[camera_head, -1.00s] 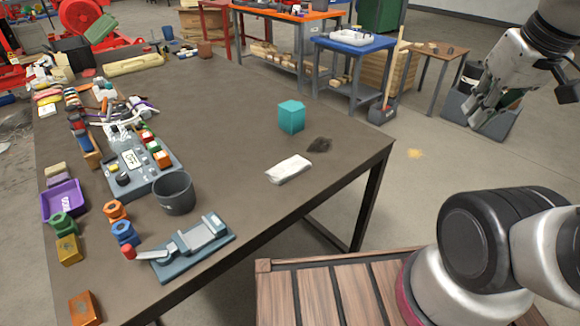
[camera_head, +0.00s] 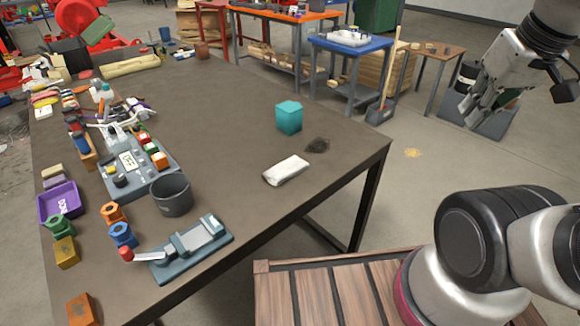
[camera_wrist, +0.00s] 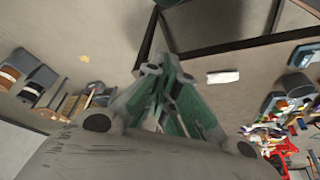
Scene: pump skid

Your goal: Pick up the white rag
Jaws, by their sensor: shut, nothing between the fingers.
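The white rag (camera_head: 286,170) lies folded flat on the brown table (camera_head: 230,110), near its right edge, in the head view. It also shows in the wrist view (camera_wrist: 223,77), right of the fingertips. My gripper (camera_head: 474,108) is raised at the upper right of the head view, beyond the table's edge and well apart from the rag. In the wrist view my gripper (camera_wrist: 158,70) has its fingers together with nothing between them.
A teal block (camera_head: 289,117) and a dark patch or scrap (camera_head: 317,145) are near the rag. A grey bucket (camera_head: 172,195), a vise-like tool (camera_head: 193,250) and a control box (camera_head: 135,170) stand left. The table between is clear.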

